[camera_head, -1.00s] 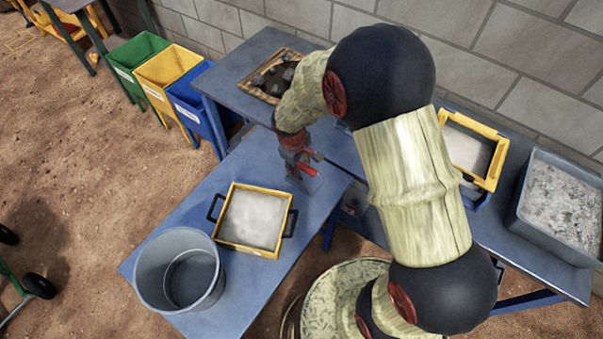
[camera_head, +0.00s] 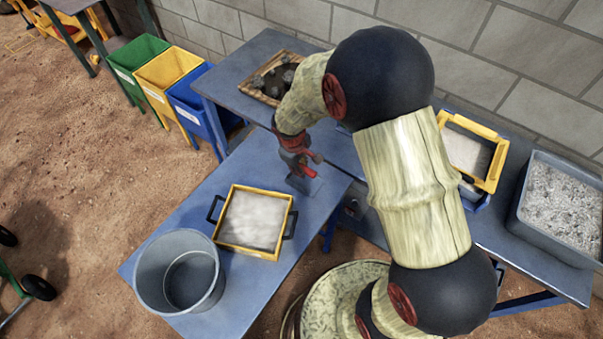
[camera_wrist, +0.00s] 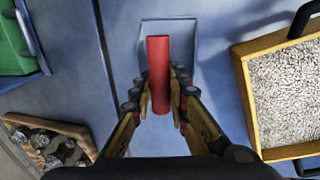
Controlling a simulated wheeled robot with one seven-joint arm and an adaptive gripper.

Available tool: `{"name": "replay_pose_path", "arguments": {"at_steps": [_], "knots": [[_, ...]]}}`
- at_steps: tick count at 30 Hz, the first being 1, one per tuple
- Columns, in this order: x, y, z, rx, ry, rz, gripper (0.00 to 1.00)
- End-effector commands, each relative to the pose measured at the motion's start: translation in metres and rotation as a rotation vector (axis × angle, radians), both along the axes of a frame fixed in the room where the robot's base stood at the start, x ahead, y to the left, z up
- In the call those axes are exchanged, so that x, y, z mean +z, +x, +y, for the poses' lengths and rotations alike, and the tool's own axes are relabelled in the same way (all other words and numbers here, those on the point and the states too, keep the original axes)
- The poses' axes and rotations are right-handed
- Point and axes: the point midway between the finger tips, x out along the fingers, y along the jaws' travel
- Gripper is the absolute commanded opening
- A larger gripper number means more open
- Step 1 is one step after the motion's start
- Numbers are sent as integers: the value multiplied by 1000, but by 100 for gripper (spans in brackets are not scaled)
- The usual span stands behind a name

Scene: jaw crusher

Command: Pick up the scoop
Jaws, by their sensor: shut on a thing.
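The scoop has a red handle and a flat blue-grey pan. In the head view the scoop (camera_head: 303,186) is at the back right end of the near blue table, below my gripper (camera_head: 306,171). In the wrist view the red handle of the scoop (camera_wrist: 158,62) stands between the two fingers of my gripper (camera_wrist: 158,92), which is shut on it. The pan shows beyond the handle. I cannot tell whether the pan touches the table. My fingers and wrist partly hide the scoop in the head view.
A yellow-rimmed sieve (camera_head: 283,251) of pale grit and a grey bucket (camera_head: 142,268) stand on the near table. A wooden tray of stones (camera_head: 242,91) is on the back table. A grey tub (camera_head: 525,225) and another yellow-framed box (camera_head: 499,176) stand right.

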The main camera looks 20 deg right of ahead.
Motion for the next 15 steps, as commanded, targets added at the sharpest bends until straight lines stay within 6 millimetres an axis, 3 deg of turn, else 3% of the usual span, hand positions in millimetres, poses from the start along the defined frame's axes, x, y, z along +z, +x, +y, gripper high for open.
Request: {"name": "replay_pose_path", "arguments": {"at_steps": [15], "knots": [[4,0,0,0,0,-1,0]]}}
